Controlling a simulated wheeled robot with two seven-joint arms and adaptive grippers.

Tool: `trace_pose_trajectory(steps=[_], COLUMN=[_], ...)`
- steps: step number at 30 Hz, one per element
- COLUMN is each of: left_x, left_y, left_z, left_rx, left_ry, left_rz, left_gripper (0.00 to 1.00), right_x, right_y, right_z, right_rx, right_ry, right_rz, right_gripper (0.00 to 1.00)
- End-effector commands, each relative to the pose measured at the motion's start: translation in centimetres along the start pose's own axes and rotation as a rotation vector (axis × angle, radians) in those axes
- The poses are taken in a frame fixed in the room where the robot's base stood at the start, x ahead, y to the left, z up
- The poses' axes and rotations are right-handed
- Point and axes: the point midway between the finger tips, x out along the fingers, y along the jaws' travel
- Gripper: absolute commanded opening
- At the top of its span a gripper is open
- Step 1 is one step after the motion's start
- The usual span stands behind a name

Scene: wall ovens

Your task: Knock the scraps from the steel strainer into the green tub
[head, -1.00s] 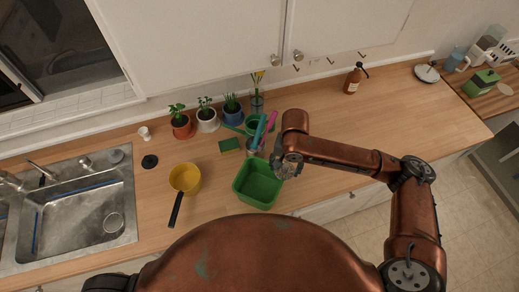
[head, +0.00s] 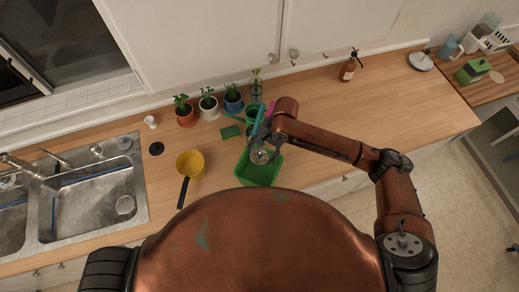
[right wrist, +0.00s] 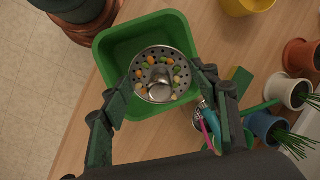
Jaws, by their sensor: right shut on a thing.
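The steel strainer (right wrist: 170,62) is a round perforated cup with a raised knob in its middle. Orange, green and pale scraps (right wrist: 148,80) lie on it around the knob. My right gripper (right wrist: 162,92) has its fingers on either side of the strainer and is shut on it. The strainer also shows small in the head view (head: 260,156). The green tub (right wrist: 112,55) is a square open bin, and the strainer is above it; the visible part of its floor looks bare. In the head view the tub (head: 266,174) is partly hidden by my right gripper (head: 258,147). My left gripper is out of view.
A yellow pan (head: 189,163) stands left of the tub. Potted plants (head: 208,104), a green sponge (head: 230,132) and a green holder with utensils (head: 253,113) stand behind. The sink (head: 93,200) is at left. The counter's right is mostly clear, with a brown bottle (head: 348,69).

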Motion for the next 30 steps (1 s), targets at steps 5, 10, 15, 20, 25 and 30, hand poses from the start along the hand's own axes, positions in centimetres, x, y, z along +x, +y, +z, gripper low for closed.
trace_pose_trajectory(steps=[5, 10, 15, 20, 25, 30], left_x=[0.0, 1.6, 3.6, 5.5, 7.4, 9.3], left_y=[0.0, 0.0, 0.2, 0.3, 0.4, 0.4], left_z=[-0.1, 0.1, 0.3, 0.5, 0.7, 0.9], left_rx=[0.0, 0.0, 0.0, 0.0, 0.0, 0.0], left_ry=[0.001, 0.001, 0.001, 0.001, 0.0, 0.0], left_rz=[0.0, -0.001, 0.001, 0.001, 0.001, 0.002], left_gripper=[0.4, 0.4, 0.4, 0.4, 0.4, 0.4], right_x=[1.8, 2.4, 2.6, 2.6, 2.7, 2.9], right_y=[1.1, 1.4, 1.6, 1.6, 1.8, 1.9], right_z=[-0.9, -1.4, -1.6, -1.7, -1.8, -1.9], right_rx=[0.011, 0.007, 0.008, 0.007, 0.008, 0.009], right_ry=[-0.131, -0.252, -0.308, -0.352, -0.399, -0.444], right_rz=[-0.128, -0.253, -0.31, -0.354, -0.398, -0.442], right_gripper=[0.27, 0.27, 0.27, 0.27, 0.27, 0.27])
